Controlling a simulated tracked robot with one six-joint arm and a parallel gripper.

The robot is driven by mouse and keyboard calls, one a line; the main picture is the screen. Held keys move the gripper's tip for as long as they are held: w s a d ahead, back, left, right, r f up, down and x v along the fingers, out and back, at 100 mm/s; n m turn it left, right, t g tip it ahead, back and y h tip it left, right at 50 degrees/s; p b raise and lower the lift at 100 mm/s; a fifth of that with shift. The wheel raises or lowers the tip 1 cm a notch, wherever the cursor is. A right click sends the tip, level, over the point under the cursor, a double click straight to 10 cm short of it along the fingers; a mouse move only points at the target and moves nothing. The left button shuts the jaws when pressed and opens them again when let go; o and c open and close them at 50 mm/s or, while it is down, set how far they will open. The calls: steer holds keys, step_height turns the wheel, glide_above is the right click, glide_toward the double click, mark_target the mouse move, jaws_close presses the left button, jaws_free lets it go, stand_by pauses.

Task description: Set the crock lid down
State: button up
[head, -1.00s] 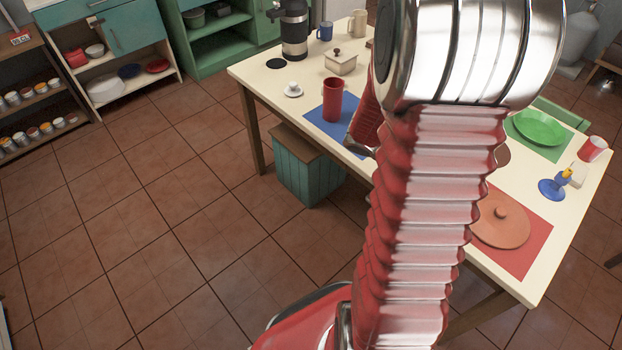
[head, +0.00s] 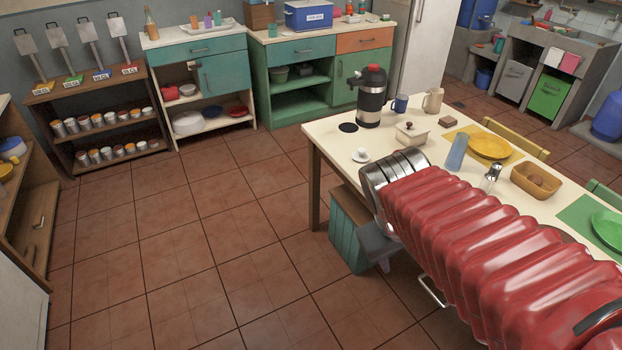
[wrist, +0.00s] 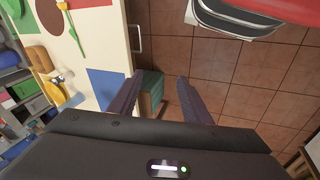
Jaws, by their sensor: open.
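The terracotta crock lid is not clearly seen now; the right end of the table, where it lay a second ago, is behind my arm or out of the head view. In the wrist view, a strip of red mat (wrist: 90,3) shows at the top edge, and a flat brown disc (wrist: 47,18) lies on the cream table (wrist: 112,45); I cannot tell what the disc is. My gripper (wrist: 159,78) is open and empty, pointing down past the table's edge. A teal crate (wrist: 152,92) shows beyond its fingers. A blue mat (wrist: 105,86) is left of them.
In the head view, a flask (head: 371,98), lidded cream box (head: 411,134), blue tumbler (head: 456,152), yellow plate (head: 490,146) and brown basket (head: 536,180) stand on the table. The teal crate (head: 348,232) stands under its front edge. The floor at left is clear.

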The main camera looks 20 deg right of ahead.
steer(key=a+r+t+y, duration=0.3)
steer(key=a+r, duration=0.2)
steer(key=a, duration=0.6)
steer(key=shift+a+r+m+t+y, duration=0.25)
steer(key=shift+a+m+t+y, duration=0.05)
steer(key=shift+m+y, duration=0.1)
steer(key=shift+c, duration=0.5)
steer(key=shift+c, duration=1.1)
